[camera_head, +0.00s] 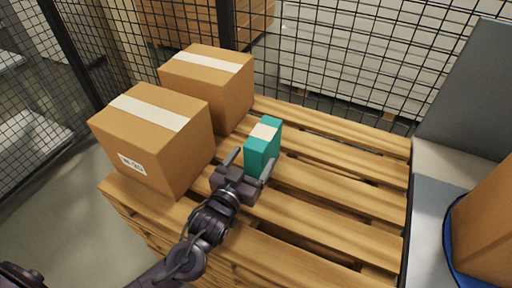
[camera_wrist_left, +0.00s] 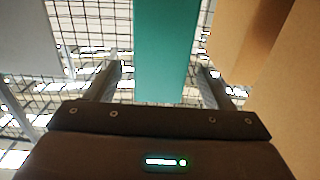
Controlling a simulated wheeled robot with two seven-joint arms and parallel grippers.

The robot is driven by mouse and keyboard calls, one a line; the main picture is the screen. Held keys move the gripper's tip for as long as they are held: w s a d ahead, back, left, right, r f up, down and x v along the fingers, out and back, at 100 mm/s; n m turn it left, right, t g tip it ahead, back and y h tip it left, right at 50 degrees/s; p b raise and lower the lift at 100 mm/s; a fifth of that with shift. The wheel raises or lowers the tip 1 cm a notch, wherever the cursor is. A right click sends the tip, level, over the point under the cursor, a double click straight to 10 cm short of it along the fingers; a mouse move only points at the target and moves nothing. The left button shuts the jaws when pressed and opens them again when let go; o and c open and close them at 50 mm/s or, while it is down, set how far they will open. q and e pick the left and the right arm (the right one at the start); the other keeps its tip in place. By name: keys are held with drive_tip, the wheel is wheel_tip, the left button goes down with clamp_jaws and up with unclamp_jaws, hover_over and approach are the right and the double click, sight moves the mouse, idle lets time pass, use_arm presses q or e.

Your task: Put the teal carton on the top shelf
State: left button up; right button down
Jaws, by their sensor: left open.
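The teal carton (camera_head: 262,150) stands upright on the wooden pallet, with a cream patch on its top. My left gripper (camera_head: 254,160) is open and empty, pointing at the carton's near side. In the left wrist view the teal carton (camera_wrist_left: 166,45) shows between the two open fingers (camera_wrist_left: 158,80), with a gap on each side. I cannot tell how far the fingers reach along its sides. My right gripper is not in view. I cannot make out a top shelf in these frames.
Two brown boxes, one nearer (camera_head: 160,150) and one farther (camera_head: 222,85), stand on the pallet (camera_head: 335,205) left of the carton. The pallet's right part is bare. Black wire mesh (camera_head: 350,60) stands behind. A brown box (camera_head: 490,230) and grey panel (camera_head: 470,95) are at right.

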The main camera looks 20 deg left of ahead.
sight(261, 144)
use_arm(q)
drive_tip(key=shift+w+r, duration=0.25)
drive_tip(key=shift+w, duration=0.1)
drive_tip(key=shift+w+d+r+p, duration=0.15)
drive_tip(key=shift+w+p, duration=0.3)
drive_tip(key=shift+w, duration=0.1)
drive_tip(key=shift+w+d+r+p, duration=0.1)
drive_tip(key=shift+w+p, duration=0.35)
drive_tip(key=shift+w, duration=0.1)
drive_tip(key=w, duration=0.2)
drive_tip(key=shift+w+d+f, duration=0.25)
drive_tip(key=shift+w+d, duration=0.05)
drive_tip(key=shift+d, duration=0.05)
drive_tip(key=shift+w, duration=0.15)
drive_tip(key=c, duration=0.3)
drive_tip(key=shift+f, duration=0.1)
drive_tip(key=c, duration=0.7)
drive_tip(key=shift+c, duration=1.8)
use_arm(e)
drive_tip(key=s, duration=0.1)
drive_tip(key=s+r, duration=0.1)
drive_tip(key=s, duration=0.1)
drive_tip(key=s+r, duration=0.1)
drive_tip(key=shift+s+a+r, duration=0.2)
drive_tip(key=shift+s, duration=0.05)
